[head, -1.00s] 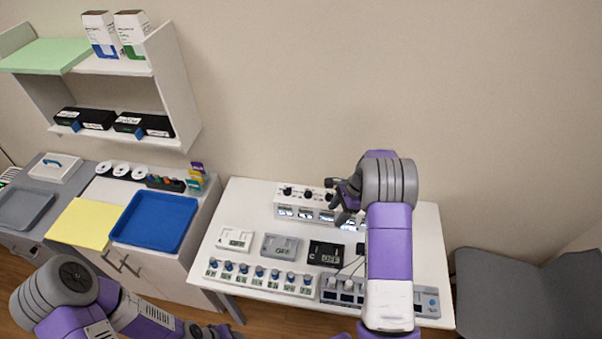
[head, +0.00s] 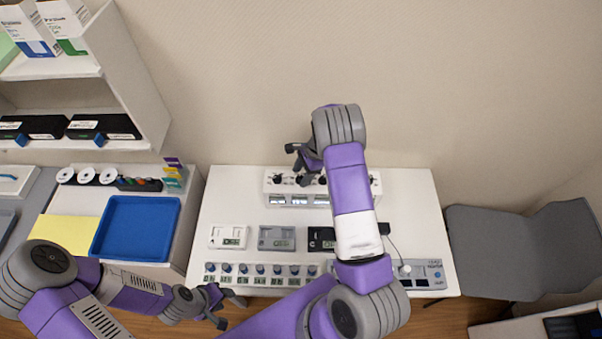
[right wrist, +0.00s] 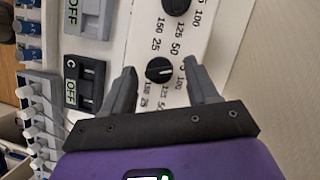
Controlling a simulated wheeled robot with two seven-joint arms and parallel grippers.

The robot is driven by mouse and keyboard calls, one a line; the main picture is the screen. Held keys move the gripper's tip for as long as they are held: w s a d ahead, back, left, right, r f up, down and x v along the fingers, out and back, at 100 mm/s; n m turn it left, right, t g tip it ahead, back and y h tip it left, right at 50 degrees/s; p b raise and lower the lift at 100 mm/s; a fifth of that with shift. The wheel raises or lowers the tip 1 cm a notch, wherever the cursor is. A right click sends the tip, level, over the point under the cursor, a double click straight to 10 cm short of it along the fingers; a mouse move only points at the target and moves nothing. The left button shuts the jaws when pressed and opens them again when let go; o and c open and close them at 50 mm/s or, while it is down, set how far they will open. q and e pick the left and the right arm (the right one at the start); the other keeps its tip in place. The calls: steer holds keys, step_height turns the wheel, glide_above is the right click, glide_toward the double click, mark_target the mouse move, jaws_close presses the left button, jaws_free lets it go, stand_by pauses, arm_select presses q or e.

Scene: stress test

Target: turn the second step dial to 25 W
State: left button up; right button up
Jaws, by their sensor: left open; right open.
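The white console (head: 268,192) with black step dials and lit displays stands at the back of the white table. My right gripper (head: 303,166) is over its dial row, fingers apart. In the right wrist view, a black dial (right wrist: 158,70) lies between the open fingertips (right wrist: 158,66); I cannot tell whether they touch it. It appears to be second from the left. Its white mark is on its left side in that view; the exact value is unclear. A neighbouring dial (right wrist: 176,6) shows at the top edge. My left gripper (head: 222,302) is open and empty before the table's front left.
Small switch modules (head: 229,236) and a strip of blue knobs (head: 258,270) lie in front of the console. A blue tray (head: 135,228) sits on the cabinet at left.

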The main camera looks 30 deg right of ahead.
steer(key=shift+s+a+f, duration=0.1)
steer(key=shift+s+f, duration=0.05)
steer(key=shift+f, duration=0.05)
steer(key=shift+c, duration=1)
steer(key=c, duration=0.8)
